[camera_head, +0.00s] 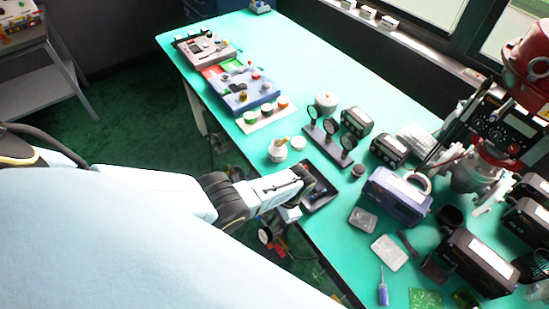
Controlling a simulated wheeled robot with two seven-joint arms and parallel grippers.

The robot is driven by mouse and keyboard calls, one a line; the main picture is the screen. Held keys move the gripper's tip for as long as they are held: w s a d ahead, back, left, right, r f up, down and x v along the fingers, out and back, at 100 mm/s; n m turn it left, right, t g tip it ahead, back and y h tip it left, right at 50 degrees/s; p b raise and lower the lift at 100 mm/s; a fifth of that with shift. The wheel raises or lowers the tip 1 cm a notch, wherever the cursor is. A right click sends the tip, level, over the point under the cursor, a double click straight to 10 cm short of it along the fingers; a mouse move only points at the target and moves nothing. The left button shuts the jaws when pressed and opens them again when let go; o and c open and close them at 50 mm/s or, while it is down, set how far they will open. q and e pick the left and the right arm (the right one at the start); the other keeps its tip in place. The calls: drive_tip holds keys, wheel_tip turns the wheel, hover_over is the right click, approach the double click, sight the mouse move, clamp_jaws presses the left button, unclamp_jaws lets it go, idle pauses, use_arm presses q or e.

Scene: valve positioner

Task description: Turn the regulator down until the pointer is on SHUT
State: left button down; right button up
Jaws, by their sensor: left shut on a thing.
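My left arm reaches in from the left to the table's near edge. My left gripper (296,196) is shut there on what looks like the regulator, mostly hidden under the gripper and wrist. A small round gauge (265,236) hangs just below the wrist, by the table edge. The knob, the pointer and the SHUT mark cannot be made out. A valve with a red top (528,67), a black positioner box (508,124) and a silver body (478,172) stands at the right, apart from the gripper. My right gripper is not in view.
A dark tray (327,201) lies just right of the gripper. A stand with round lenses (325,146), a white jar (278,150) and a blue-grey device (397,196) are beyond it. Black boxes and a screwdriver (382,289) are at right. The green table (310,65) is clear toward the back.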

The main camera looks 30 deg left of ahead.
use_arm(q)
drive_tip(key=c, duration=1.5)
unclamp_jaws()
drive_tip(key=shift+p+v, duration=2.2)
drive_tip(key=shift+v, duration=4.45)
